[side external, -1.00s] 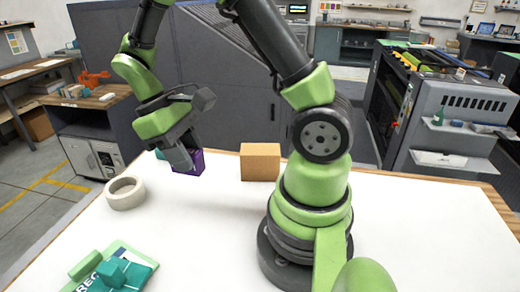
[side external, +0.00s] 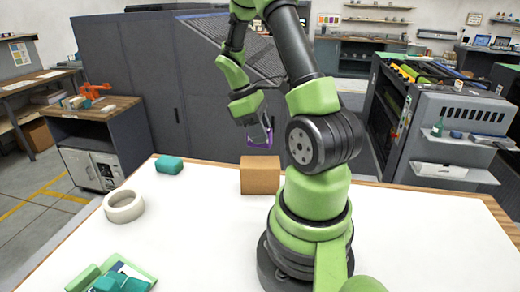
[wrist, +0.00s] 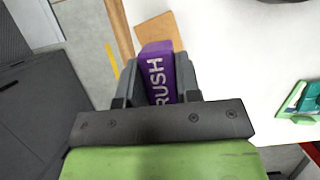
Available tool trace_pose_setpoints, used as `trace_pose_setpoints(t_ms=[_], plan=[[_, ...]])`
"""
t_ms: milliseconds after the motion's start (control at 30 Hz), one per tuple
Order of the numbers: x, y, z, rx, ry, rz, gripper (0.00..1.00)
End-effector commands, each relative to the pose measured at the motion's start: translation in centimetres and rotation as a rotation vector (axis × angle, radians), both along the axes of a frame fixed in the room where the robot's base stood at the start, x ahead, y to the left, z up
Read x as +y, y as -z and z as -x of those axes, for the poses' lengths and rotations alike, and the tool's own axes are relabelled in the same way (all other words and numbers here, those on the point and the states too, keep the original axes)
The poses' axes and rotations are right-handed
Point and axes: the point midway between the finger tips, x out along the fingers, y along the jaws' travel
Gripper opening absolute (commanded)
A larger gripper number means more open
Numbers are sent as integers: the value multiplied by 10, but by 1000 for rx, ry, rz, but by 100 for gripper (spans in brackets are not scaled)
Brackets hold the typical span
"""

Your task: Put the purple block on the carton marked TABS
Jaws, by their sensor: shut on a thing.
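My gripper (side external: 260,136) is shut on the purple block (side external: 249,133) and holds it in the air. In the wrist view the purple block (wrist: 156,52) sits between my gripper's fingers (wrist: 157,70), with white letters reading RUSH on its upper face. A brown carton (side external: 260,180) stands at the back of the white table, and the block appears just above its top in the side view. In the wrist view part of the carton (wrist: 164,30) shows beyond the block. I see no TABS marking on the faces in view.
A teal block (side external: 168,165) lies at the table's back left corner. A cream tape roll (side external: 124,206) lies in front of it. A green tray (side external: 141,272) with teal blocks is at the front left. The table's middle is clear.

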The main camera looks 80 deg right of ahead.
Motion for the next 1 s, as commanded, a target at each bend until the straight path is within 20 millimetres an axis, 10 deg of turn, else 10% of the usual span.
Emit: trace_pose_setpoints(t_ms=[300,700,733,833,1000], plan=[[1,42,0,2,0,-2,8],[0,47,0,-1,0,0,8],[0,48,0,-1,1,0,34],[0,47,0,-1,1,1,57],[0,47,0,-1,1,1,57]])
